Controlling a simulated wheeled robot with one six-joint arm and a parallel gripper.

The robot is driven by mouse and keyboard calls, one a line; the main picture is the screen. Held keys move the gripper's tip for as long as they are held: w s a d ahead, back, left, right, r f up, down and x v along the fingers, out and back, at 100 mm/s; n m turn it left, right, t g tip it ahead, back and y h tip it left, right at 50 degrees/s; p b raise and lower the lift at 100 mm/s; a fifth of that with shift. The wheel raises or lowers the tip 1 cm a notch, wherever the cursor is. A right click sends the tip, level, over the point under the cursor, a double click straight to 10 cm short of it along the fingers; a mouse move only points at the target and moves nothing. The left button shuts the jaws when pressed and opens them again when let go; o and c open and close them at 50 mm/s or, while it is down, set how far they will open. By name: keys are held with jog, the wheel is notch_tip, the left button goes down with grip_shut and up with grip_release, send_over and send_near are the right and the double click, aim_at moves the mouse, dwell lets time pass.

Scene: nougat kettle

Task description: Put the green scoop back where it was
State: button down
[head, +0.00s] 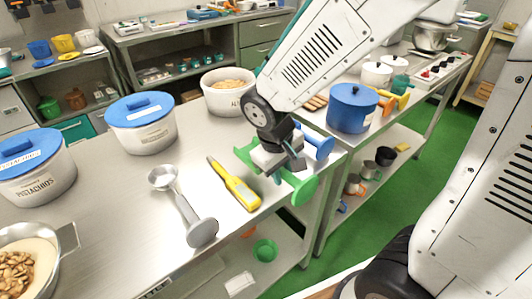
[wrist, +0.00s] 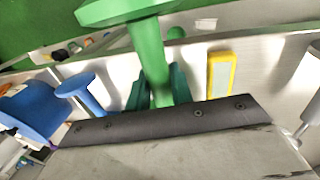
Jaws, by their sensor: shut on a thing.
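The green scoop (head: 304,190) is held in my gripper (head: 282,160) over the right edge of the near steel table, its round end toward the viewer. I cannot tell whether it touches the table. In the wrist view the scoop's green handle (wrist: 149,60) runs between the fingers of my gripper (wrist: 158,90), which is shut on it. A blue scoop (head: 318,142) of similar shape is just behind and right of it; it also shows in the wrist view (wrist: 84,92). A metal scoop (head: 181,207) lies on the table to the left.
A yellow tool (head: 235,184) lies on the table (head: 125,215) close left of my gripper. Blue-lidded tubs (head: 141,125) and an open tub (head: 226,95) stand farther left and back. A blue pot (head: 352,108) is on the right counter. Bare tabletop lies left of the metal scoop.

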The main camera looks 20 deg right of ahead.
jog(key=w+d, duration=0.1)
jog(key=w, duration=0.3)
jog(key=w+d, duration=0.1)
jog(key=w, duration=0.2)
jog(key=w+d+f, duration=0.1)
jog(key=w, duration=0.3)
jog(key=shift+w+f, duration=0.1)
jog(key=shift+w, duration=0.25)
jog(key=shift+a+x, duration=0.15)
jog(key=shift+x, duration=0.7)
jog(key=shift+a+x, duration=0.2)
jog(key=shift+x, duration=0.65)
jog(key=shift+s+f, duration=0.1)
jog(key=shift+f, duration=0.1)
jog(key=c, duration=1.2)
grip_release()
jog(key=shift+c, duration=0.2)
